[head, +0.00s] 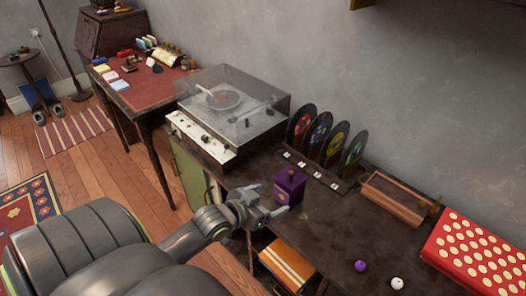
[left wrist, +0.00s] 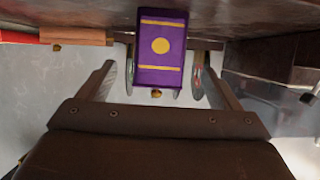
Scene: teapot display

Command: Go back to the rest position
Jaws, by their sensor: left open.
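My left gripper (head: 268,203) is open at the front edge of the dark cabinet top, with its arm coming in from the lower left. A purple box (head: 290,187) with a small knob on top and yellow marks stands just beyond the fingertips. In the left wrist view, which looks upside down, the purple box (left wrist: 161,48) lies ahead, lined up between my two spread fingers (left wrist: 158,72). I cannot tell whether any finger touches it. My right gripper is not in view.
A record player (head: 225,110) with a clear lid stands behind to the left. A rack of upright records (head: 325,135) stands at the wall. A wooden tray (head: 395,198), a red dotted box (head: 478,250), a purple ball (head: 361,266) and a white ball (head: 397,283) lie to the right.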

